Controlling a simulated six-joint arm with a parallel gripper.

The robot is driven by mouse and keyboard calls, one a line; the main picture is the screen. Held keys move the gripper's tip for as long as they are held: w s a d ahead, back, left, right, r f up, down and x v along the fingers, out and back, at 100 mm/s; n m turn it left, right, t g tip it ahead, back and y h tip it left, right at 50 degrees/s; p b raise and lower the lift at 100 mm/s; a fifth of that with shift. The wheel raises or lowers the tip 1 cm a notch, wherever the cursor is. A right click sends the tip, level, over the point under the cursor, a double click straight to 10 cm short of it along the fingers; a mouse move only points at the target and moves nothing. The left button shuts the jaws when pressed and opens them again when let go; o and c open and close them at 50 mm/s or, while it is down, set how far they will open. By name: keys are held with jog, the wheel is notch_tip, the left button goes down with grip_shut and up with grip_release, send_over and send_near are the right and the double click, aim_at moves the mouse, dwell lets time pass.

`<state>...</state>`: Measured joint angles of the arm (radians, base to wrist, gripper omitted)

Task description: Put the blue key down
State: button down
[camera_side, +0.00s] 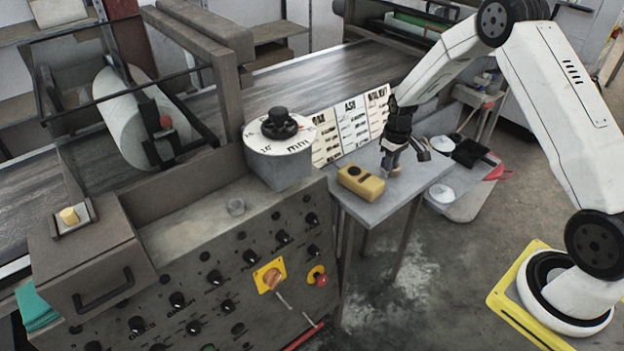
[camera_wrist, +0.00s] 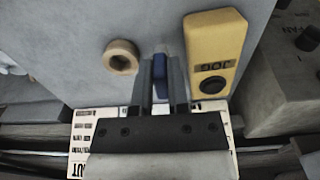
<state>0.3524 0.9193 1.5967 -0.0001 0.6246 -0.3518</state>
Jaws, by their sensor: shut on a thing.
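My gripper (camera_side: 388,167) is low over the small grey table (camera_side: 402,193), just behind and right of the yellow JOG box (camera_side: 360,183). In the wrist view my gripper (camera_wrist: 161,80) is shut on the blue key (camera_wrist: 160,69), whose blue part shows between the two fingers. The key lies between the yellow JOG box (camera_wrist: 215,50) on the right and a tan ring (camera_wrist: 122,57) on the left, apart from both. I cannot make out the key in the side view. Whether it touches the tabletop (camera_wrist: 85,25) cannot be told.
Label cards (camera_side: 350,128) stand behind the table. The control cabinet (camera_side: 240,265) with a dial (camera_side: 280,130) is to the left, close to the table. A lower bench with white lids (camera_side: 439,193) is to the right. The table's front right part is clear.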

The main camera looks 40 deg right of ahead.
jog(key=shift+f, duration=1.25)
jog(key=shift+f, duration=0.1)
jog(key=c, duration=0.9)
grip_release()
notch_tip(320, 180, up, 12)
jog(key=shift+r, duration=0.15)
